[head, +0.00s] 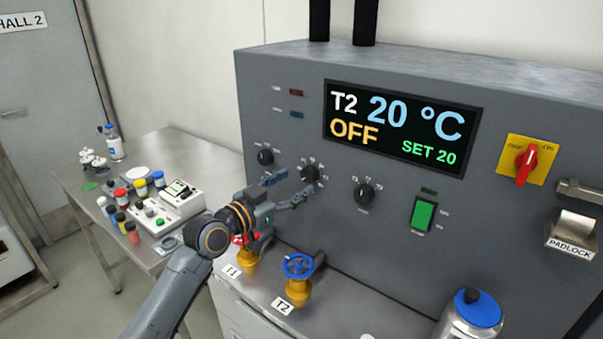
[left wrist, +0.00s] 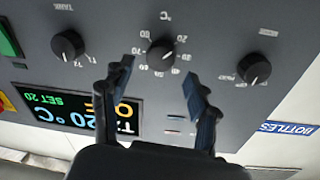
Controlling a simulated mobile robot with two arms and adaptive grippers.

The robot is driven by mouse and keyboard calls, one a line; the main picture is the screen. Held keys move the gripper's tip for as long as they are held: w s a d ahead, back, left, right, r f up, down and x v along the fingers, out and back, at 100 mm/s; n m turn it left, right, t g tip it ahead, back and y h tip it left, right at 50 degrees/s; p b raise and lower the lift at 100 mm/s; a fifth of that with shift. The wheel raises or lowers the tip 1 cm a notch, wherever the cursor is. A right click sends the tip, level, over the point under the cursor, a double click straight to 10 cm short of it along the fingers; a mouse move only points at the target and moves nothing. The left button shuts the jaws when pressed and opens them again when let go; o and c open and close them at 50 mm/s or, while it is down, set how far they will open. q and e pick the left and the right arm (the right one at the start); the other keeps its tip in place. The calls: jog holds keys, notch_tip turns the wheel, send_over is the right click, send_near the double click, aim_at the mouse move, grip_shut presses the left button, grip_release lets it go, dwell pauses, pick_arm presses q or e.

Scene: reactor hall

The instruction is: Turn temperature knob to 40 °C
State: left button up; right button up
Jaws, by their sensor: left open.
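The temperature knob (head: 310,173) is black and sits in the middle of the grey panel's row of knobs. In the left wrist view the knob (left wrist: 161,53) shows upside down, with a °C mark and a number scale around it. The display (head: 402,128) reads T2, 20 °C, OFF, SET 20. My left gripper (head: 292,187) is open in front of the panel near this knob. In the left wrist view its fingers (left wrist: 159,75) are spread to either side of the knob, with nothing between them. Contact with the panel cannot be told. My right gripper is out of view.
Other knobs flank it, left (head: 265,157) and right (head: 364,194). A green switch (head: 423,215) and red rotary switch (head: 526,164) are farther right. Valves with a blue wheel (head: 298,266) and a red handle (head: 240,239) stand below. A bench (head: 190,150) with bottles is left.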

aim_at(306, 176)
pick_arm(q)
jog(key=shift+x, duration=1.7)
jog(key=shift+c, duration=0.5)
jog(key=c, duration=1.1)
